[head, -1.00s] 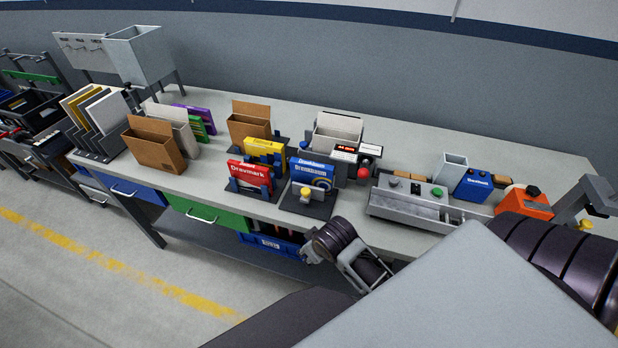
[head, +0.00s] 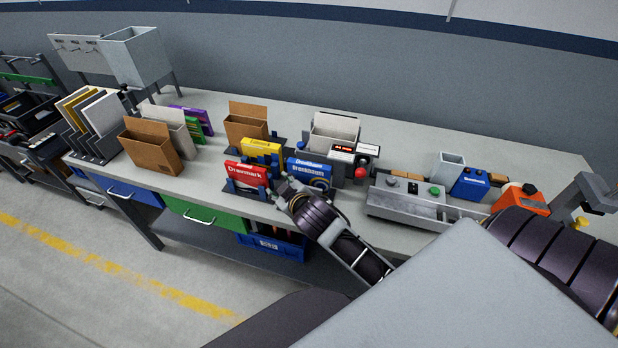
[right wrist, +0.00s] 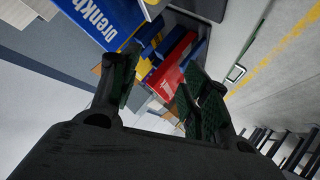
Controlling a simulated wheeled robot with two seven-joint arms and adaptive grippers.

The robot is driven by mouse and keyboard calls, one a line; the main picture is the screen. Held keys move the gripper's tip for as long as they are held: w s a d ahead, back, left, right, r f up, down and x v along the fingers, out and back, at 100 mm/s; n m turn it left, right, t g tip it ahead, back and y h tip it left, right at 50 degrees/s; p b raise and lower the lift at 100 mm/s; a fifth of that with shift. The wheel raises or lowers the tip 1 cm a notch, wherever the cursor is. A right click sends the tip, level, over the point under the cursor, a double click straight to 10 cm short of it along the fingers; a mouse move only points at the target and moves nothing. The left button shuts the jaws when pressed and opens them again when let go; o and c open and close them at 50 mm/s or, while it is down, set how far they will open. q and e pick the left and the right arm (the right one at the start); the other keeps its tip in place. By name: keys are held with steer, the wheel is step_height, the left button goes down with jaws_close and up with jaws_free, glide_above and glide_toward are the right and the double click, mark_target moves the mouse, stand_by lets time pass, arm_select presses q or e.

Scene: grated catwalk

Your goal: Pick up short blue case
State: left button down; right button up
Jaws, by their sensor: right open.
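A second, smaller blue case (head: 470,184) stands farther right. My right gripper (head: 283,190) is open and empty, in front of the holders between the red case (head: 247,174) and the first blue case. In the right wrist view, its fingers (right wrist: 160,90) are spread, with the red case beyond them. My left gripper is not in view.
A yellow case (head: 262,149) stands behind the red one. A brown box (head: 150,150) is at left, a grey fixture (head: 405,200) at right. A blue bin (head: 270,247) sits under the table (head: 225,110).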

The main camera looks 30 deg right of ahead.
steer(key=w+a+r+n+t+y, duration=0.3)
steer(key=w+a+r+n+t, duration=0.15)
steer(key=r, duration=0.55)
steer(key=w+a+r+n+t+y, duration=0.35)
steer(key=r+n, duration=0.25)
steer(key=r, duration=0.4)
steer(key=s+a+r+n+g+y, duration=0.25)
steer(key=a+n+g+y, duration=0.45)
steer(key=n, duration=0.4)
steer(key=s+a+r+n+g+y, duration=0.1)
steer(key=s+a+n+g+y, duration=0.2)
steer(key=a+n+g+y, duration=0.6)
steer(key=d+f+n+g+h, duration=0.3)
steer(key=d+f+n+h, duration=0.7)
steer(key=d+f+h, duration=0.15)
steer(key=w+d+r+m+g+h, duration=0.1)
steer(key=d+h, duration=0.9)
steer(key=d, duration=1.3)
steer(key=shift+w+d+r, duration=0.15)
steer(key=shift+d+r, duration=0.1)
steer(key=shift+r, duration=0.1)
